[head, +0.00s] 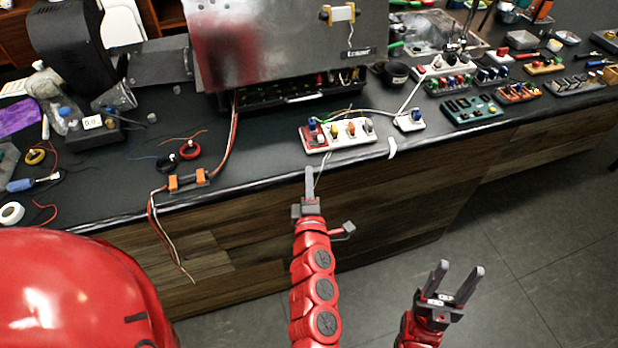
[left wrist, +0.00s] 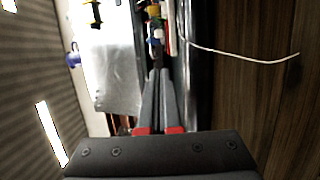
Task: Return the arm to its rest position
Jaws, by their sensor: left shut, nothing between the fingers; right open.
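My left gripper (head: 309,188) is in the middle of the head view, just in front of the counter's front edge and below the white terminal board. Its fingers are shut with nothing between them. In the left wrist view its two fingers (left wrist: 160,95) lie close together, pointing towards the counter edge. My right gripper (head: 460,275) is at the lower right of the head view, over the floor in front of the counter. Its two fingers are spread and empty.
The white terminal board (head: 352,134) with coloured parts sits near the edge of the black counter (head: 270,165). A thin white wire (left wrist: 245,55) hangs off the edge near my left gripper. An orange connector (head: 188,181) lies to the left. The floor (head: 520,240) at right is clear.

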